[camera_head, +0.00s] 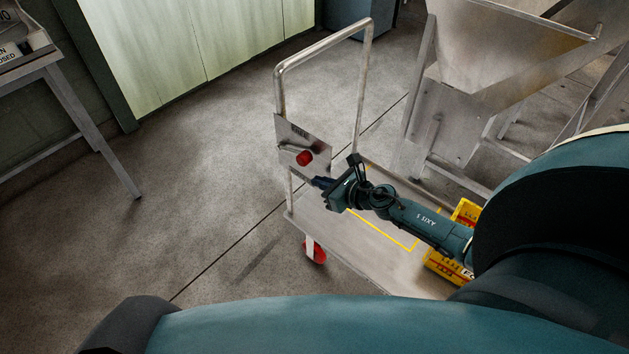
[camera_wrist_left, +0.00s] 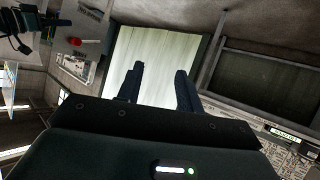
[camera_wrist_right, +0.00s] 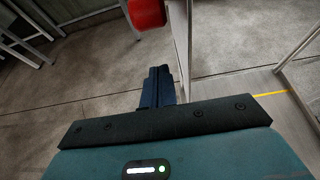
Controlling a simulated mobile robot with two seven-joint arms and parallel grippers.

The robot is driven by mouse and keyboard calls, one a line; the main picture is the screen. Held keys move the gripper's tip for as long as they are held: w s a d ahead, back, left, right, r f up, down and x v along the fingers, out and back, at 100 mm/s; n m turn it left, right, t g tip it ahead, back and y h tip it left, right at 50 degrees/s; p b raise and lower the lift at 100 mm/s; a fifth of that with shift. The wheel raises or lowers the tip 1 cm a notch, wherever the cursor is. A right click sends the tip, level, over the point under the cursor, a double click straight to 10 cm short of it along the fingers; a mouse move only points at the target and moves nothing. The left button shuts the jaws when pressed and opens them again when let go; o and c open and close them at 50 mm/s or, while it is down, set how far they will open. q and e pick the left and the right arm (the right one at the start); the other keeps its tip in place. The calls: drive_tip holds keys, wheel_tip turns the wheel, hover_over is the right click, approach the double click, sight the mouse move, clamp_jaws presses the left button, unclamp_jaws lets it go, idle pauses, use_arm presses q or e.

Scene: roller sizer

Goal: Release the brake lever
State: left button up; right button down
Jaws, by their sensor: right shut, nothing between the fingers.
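The brake lever has a red knob (camera_head: 304,158) on a short metal arm, mounted on a steel plate (camera_head: 318,138) on the cart's handle frame. The red knob (camera_wrist_right: 146,12) shows large at the top edge of the right wrist view, cut off by the frame. It is small at the upper left of the left wrist view (camera_wrist_left: 74,42). My right gripper (camera_head: 318,183) is shut and empty, just below and right of the knob in the head view, with a gap between them. My left gripper (camera_wrist_left: 158,82) is open and empty, away from the lever, outside the head view.
The cart's flat deck (camera_head: 335,230) has yellow floor-style marking and a yellow box (camera_head: 440,268) on it. A steel hopper (camera_head: 490,50) stands at the right. A table (camera_head: 45,75) is at the far left. Open concrete floor lies left of the cart.

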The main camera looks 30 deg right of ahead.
drive_tip(key=r+p+v, duration=0.1)
drive_tip(key=v, duration=0.7)
drive_tip(key=shift+w+r, duration=0.35)
drive_tip(key=shift+w, duration=0.05)
drive_tip(key=shift+a, duration=0.1)
